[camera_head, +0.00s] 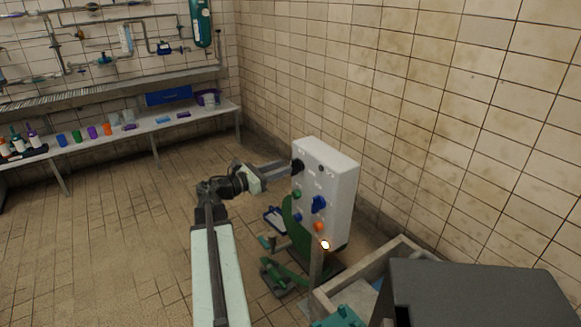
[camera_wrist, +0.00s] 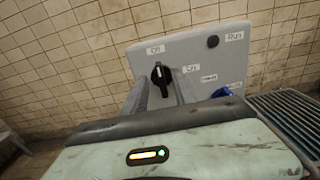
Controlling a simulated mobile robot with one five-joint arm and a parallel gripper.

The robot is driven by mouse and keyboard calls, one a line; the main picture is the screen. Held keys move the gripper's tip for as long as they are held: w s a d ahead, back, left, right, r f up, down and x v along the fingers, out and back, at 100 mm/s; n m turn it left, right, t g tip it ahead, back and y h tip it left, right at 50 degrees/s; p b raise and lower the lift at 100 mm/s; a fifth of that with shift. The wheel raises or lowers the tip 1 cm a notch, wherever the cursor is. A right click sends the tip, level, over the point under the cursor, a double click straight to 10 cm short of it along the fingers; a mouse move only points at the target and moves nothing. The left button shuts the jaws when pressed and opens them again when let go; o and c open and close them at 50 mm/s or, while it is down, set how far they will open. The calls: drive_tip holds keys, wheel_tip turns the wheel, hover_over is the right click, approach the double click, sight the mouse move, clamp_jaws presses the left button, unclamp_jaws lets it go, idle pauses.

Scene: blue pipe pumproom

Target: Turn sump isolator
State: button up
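A white control box (camera_head: 340,178) stands near the tiled wall. Its front also fills the upper part of the wrist view (camera_wrist: 192,45). A black rotary knob (camera_wrist: 161,78), which appears to be the sump isolator, sits on the box's upper left. Its handle is roughly upright, with a pale mark near its top, under a label that seems to read "Off". Another label, seemingly "On", is at its right. My gripper (camera_head: 291,167) reaches the knob from the left. In the wrist view, its two fingers (camera_wrist: 160,92) stand apart on either side of the knob, with gaps visible.
A blue knob (camera_head: 318,204), a green button (camera_head: 297,194) and an orange knob (camera_head: 318,226) sit lower on the box. Green machinery (camera_head: 285,275) and a concrete basin (camera_head: 352,278) are below. A bench (camera_head: 140,127) stands behind. The left floor is clear.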

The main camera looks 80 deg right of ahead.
sight(301, 168)
drive_tip(key=x, duration=0.4)
clamp_jaws()
drive_tip(key=m, duration=0.4)
drive_tip(key=shift+s+a+f+m, duration=0.1)
drive_tip(key=shift+s+a+m, duration=0.15)
drive_tip(key=shift+m, duration=0.15)
drive_tip(key=m, duration=0.4)
drive_tip(key=shift+s+a+f+m+b, duration=0.15)
drive_tip(key=shift+a+f+m+b, duration=0.05)
drive_tip(key=shift+m+b, duration=0.1)
drive_tip(key=m, duration=0.4)
drive_tip(key=shift+s+a+f, duration=0.1)
drive_tip(key=shift+f, duration=0.2)
drive_tip(key=shift+f+m+b, duration=0.1)
drive_tip(key=shift+m+b, duration=0.15)
drive_tip(key=shift+m, duration=0.85)
drive_tip(key=shift+f+m+b, duration=0.15)
drive_tip(key=shift+m+b, duration=0.1)
drive_tip(key=shift+m, duration=0.85)
